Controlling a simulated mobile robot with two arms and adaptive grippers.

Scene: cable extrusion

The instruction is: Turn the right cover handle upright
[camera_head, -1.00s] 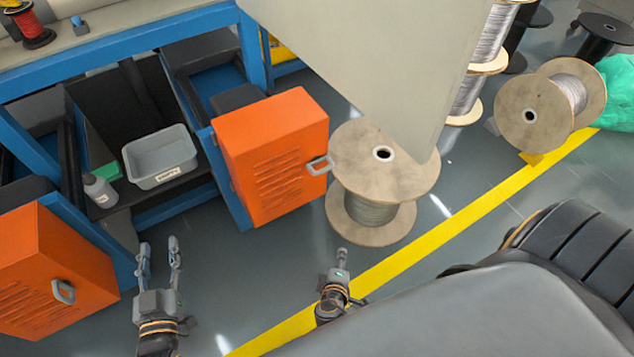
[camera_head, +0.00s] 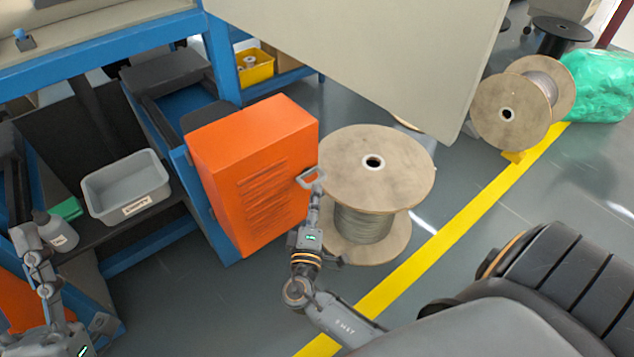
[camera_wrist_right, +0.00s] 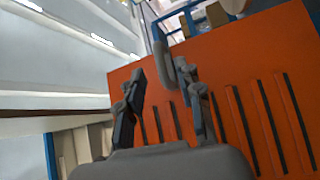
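The right orange cover (camera_head: 255,165) stands in the middle of the head view. Its grey loop handle (camera_head: 309,177) sticks out from its right side. My right gripper (camera_head: 316,192) is at this handle. In the right wrist view my right gripper (camera_wrist_right: 163,85) has its two fingers apart. The handle (camera_wrist_right: 160,58) shows at the fingertips, nearer the right finger; I cannot tell whether they touch. My left gripper (camera_head: 30,240) is at the lower left, seen side-on with its fingers overlapping, in front of the left orange cover (camera_head: 20,305), which is mostly hidden.
A large wooden spool (camera_head: 375,170) stands close to the right of the handle. A grey bin (camera_head: 127,185) and a bottle (camera_head: 55,232) sit on a low shelf at the left. A pale panel (camera_head: 400,50) hangs above. A yellow line (camera_head: 430,255) crosses the open floor.

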